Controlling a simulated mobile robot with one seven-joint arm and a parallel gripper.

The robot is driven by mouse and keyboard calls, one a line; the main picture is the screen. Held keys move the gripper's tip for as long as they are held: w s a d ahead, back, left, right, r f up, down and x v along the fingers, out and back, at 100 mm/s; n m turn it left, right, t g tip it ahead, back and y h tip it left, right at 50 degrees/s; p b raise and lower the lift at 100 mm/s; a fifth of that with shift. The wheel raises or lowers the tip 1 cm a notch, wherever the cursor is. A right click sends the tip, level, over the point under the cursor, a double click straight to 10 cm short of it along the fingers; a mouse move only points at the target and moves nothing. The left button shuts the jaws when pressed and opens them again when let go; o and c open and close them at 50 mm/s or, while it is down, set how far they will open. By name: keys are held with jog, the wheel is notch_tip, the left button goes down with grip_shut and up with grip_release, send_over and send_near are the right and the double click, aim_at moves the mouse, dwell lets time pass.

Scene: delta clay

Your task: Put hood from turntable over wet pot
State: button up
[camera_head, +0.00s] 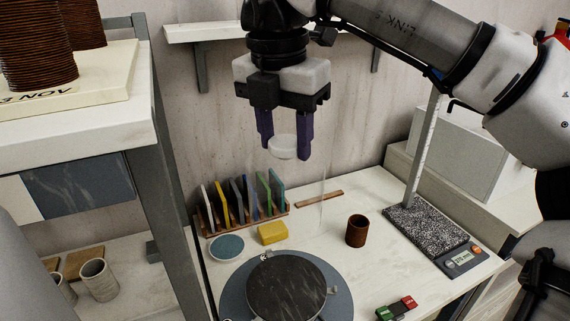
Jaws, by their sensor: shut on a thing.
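My gripper (284,147) hangs above the table with its two purple fingers shut on the pale round knob (283,147) of a clear hood (308,190). The hood is nearly invisible; faint upright edges show below the knob, and its lower rim is hard to make out. It is held in the air behind the turntable (338,300), a grey-blue round base with a dark streaked disc on top. A small brown pot (357,231) stands upright on the table, right of and below the hood. I cannot tell whether it is wet.
A rack of coloured tiles (245,200), a yellow sponge (272,233) and a blue disc (226,247) stand left. A speckled gauge stand (428,228) with a tall post is right. A red-and-green block (397,308) lies in front. A shelf (80,120) rises at far left.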

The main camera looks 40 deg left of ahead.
jog(key=shift+w+r, duration=0.3)
jog(key=w+d+f+p, duration=0.25)
jog(key=w+f, duration=0.45)
jog(key=w, duration=0.5)
jog(key=w+d+f+p, duration=0.25)
jog(key=w+f, duration=0.45)
jog(key=w, duration=0.6)
notch_tip(320, 180, down, 11)
jog(key=b, duration=0.5)
jog(key=shift+b, duration=0.4)
jog(key=shift+s+a, duration=0.1)
jog(key=o, duration=1.4)
jog(key=shift+c, duration=0.2)
